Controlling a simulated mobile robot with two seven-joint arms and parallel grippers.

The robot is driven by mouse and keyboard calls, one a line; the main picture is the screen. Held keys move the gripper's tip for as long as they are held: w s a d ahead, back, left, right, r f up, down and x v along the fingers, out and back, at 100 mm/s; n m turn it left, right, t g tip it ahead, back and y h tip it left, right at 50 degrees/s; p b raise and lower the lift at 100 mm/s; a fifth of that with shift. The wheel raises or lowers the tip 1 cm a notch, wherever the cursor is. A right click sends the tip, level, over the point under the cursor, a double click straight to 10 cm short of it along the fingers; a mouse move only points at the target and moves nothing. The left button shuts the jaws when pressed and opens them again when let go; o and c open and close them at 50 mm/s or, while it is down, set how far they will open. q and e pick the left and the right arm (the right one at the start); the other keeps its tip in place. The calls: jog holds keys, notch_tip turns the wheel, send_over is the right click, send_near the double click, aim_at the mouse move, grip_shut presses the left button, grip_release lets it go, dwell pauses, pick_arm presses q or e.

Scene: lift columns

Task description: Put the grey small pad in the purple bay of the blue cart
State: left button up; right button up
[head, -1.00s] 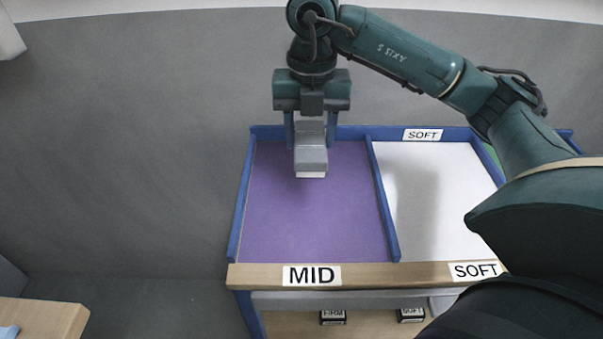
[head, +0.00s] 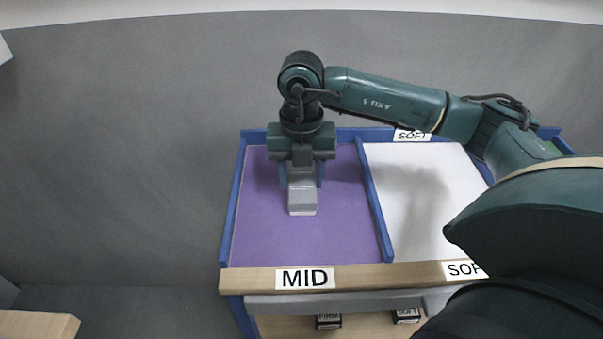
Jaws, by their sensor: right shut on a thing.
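The blue cart (head: 231,215) has a purple bay (head: 262,235) on the left, behind a wooden front edge labelled MID. My right gripper (head: 301,185) is over the purple bay, pointing down, and is shut on the grey small pad (head: 302,197). The pad is grey with a pale lower edge and sits between the two blue-grey fingers. It is low over the purple floor; I cannot tell whether it touches it. My left gripper is not in view.
A blue divider (head: 374,205) separates the purple bay from a white bay (head: 405,225) labelled SOFT. Small dark boxes (head: 328,321) sit on a lower shelf. A wooden surface (head: 38,324) is at the lower left. Most of the purple bay is clear.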

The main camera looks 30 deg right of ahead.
aim_at(301, 181)
jog(key=o, duration=1.4)
notch_tip(301, 181, up, 12)
jog(key=shift+r+p, duration=0.15)
jog(key=shift+p, duration=0.4)
